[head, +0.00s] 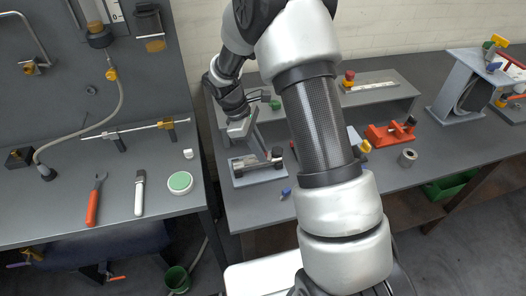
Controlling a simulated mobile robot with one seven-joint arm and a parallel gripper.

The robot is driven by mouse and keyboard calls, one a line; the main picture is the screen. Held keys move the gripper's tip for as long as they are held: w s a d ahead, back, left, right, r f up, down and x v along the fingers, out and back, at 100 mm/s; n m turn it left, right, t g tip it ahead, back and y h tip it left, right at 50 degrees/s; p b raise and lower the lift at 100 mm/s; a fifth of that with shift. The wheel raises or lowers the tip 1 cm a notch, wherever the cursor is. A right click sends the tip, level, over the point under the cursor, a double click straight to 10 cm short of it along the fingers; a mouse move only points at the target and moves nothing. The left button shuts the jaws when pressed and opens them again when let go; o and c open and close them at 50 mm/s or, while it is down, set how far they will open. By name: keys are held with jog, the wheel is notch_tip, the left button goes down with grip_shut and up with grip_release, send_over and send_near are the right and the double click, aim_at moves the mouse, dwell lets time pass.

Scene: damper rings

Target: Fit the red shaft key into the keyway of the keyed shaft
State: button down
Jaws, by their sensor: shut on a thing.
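My gripper (254,138) reaches down over the left end of the middle bench, small and far off in the head view. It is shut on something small. A speck of red shows near its tips, which fits the red shaft key, but the key's outline is too small to make out. Below and around the tips is a low grey fixture (245,181) with a dark block (277,154) at its right. I cannot make out the keyed shaft or its keyway, nor whether the key touches it.
A small blue piece (286,191) lies in front of the fixture. My arm hides the bench's middle. To the right are a red-orange clamp (388,134) and a grey ring (407,158). A raised shelf (385,93) stands behind.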

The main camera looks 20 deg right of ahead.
jog(key=n, duration=0.1)
jog(key=w+a+n+t, duration=0.1)
jog(key=n, duration=0.1)
jog(key=w+n, duration=0.1)
jog(key=n, duration=0.1)
jog(key=shift+w+a+f+t+h, duration=0.1)
jog(key=shift+a+f+t+h, duration=0.05)
jog(key=shift+f+t+h, duration=0.2)
jog(key=shift+f, duration=0.6)
jog(key=shift+f+b, duration=0.2)
jog(key=shift+b, duration=0.15)
jog(key=c, duration=1.7)
grip_release()
jog(key=v, duration=1.7)
jog(key=shift+r, duration=0.3)
jog(key=shift+p, duration=0.3)
